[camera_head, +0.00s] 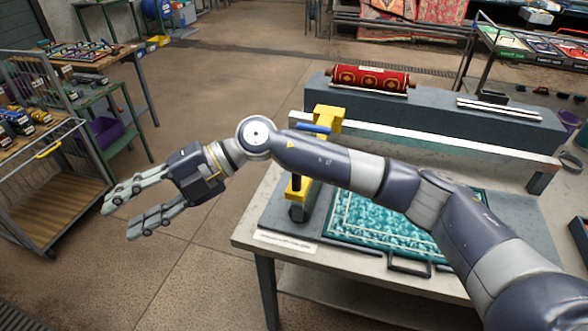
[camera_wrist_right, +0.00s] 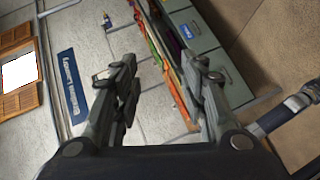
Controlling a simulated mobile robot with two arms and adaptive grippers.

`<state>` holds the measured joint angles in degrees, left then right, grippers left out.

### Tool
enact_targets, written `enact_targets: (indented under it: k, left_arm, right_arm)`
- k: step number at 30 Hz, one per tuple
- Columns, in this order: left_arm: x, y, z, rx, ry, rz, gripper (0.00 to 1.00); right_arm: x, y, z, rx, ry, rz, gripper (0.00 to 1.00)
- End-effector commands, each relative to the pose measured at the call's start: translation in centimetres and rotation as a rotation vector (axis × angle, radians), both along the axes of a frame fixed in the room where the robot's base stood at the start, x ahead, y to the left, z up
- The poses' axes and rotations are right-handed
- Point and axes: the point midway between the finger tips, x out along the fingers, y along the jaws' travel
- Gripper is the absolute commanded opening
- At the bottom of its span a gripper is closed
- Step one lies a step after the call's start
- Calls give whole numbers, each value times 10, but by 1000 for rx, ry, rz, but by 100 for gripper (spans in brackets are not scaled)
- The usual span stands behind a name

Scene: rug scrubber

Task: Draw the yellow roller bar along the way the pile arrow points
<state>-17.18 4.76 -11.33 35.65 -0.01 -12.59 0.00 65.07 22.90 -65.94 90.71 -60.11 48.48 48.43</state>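The yellow roller bar stands on the table's left part in the head view; its upper yellow end (camera_head: 328,116) and lower yellow end (camera_head: 297,189) show, while my right arm hides its middle. A teal patterned rug (camera_head: 375,222) lies on a dark board beside it, partly covered by my arm. I cannot make out a pile arrow. My right gripper (camera_head: 118,220) is open and empty, out over the floor left of the table and well apart from the bar. The right wrist view also shows it open (camera_wrist_right: 165,65), with nothing between its fingers. My left gripper is not in view.
The work table (camera_head: 248,240) carries a white label at its front edge and a pale rail (camera_head: 420,142) at its back. A red rolled rug (camera_head: 370,79) lies on the grey bench behind. A wire cart (camera_head: 50,190) stands at left; floor between is clear.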

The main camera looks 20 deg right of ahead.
Motion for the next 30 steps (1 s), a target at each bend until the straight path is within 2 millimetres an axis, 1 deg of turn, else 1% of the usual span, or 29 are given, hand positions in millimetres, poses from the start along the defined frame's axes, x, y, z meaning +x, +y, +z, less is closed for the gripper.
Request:
enact_targets:
  k: [1, 2, 3, 5, 6, 8, 9, 12, 15, 18, 20, 22, 26, 30]
  left_arm:
    - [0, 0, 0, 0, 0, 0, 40]
    - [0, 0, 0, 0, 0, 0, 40]
    - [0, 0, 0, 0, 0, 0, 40]
    - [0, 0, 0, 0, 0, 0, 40]
    - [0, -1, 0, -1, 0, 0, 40]
    - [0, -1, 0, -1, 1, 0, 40]
    - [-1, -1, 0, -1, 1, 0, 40]
    - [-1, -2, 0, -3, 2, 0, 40]
    - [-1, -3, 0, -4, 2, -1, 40]
    - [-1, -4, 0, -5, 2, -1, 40]
    - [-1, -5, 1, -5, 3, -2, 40]
    - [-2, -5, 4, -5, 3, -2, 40]
    - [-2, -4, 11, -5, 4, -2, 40]
    - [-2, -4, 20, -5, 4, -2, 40]
  right_arm:
    - [14, -20, -12, -143, -40, 15, 40]
    - [21, -34, -20, -229, -53, 22, 40]
    - [31, -55, -29, -347, -67, 26, 40]
    - [49, -92, -37, -525, -81, 11, 40]
    - [61, -119, -38, -639, -84, -9, 40]
    - [78, -162, -35, -801, -79, -51, 40]
    - [87, -189, -29, -898, -71, -86, 40]
    - [102, -248, -10, -1093, -42, -173, 40]
    - [108, -288, 8, -1215, -13, -243, 40]
    - [109, -307, 16, -1275, 6, -278, 40]
    - [109, -311, 16, -1288, 11, -285, 40]
    - [109, -312, 10, -1292, 13, -286, 40]
    - [107, -312, -10, -1289, 14, -280, 40]
    - [107, -311, -38, -1288, 14, -279, 40]
